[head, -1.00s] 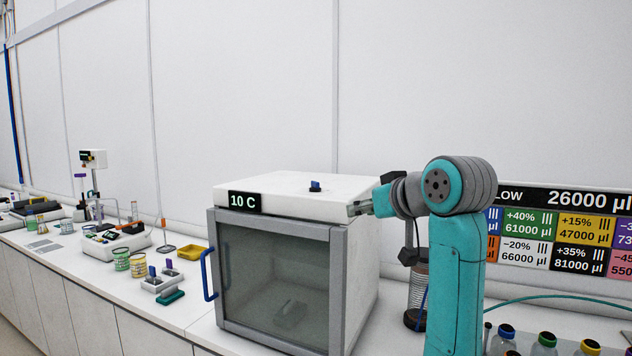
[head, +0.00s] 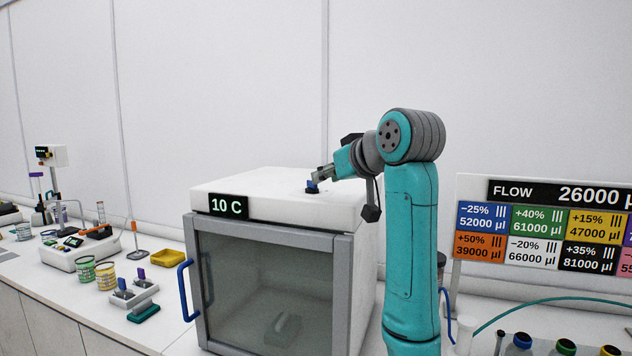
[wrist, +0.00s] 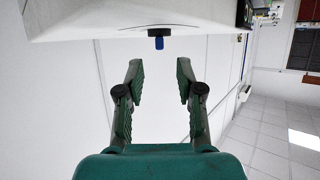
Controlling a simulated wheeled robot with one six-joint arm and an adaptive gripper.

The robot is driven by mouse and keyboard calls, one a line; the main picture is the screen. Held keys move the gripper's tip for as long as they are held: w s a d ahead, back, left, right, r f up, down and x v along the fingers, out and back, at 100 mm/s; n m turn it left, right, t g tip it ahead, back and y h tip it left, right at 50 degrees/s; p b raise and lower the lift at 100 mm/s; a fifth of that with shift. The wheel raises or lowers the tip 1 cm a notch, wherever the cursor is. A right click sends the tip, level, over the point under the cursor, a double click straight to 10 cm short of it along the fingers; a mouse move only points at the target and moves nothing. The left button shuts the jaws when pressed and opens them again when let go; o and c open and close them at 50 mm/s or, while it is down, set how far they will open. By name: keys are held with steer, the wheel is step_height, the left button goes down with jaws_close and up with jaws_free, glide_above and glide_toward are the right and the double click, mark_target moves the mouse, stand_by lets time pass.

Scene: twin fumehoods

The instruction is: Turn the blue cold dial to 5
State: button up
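The blue cold dial (head: 311,187) sits on a black base on top of the white cold box (head: 270,180), whose front display (head: 228,206) reads 10 C. My gripper (head: 319,175) is at the dial's upper right in the head view, and its tips overlap the dial there. In the wrist view the dial (wrist: 158,42) stands out from the box's top face, beyond and between the fingertips of my gripper (wrist: 160,70). The two fingers are spread apart with nothing between them. A gap shows between them and the dial.
A flow panel (head: 550,222) stands at the right, with capped bottles (head: 521,341) in front of it. A grey holder (head: 133,296), yellow tray (head: 169,257) and lab instruments stand on the bench at the left. The rest of the box top is clear.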

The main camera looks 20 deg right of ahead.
mark_target(317, 194)
steer(key=shift+x, duration=2.8)
jaws_close()
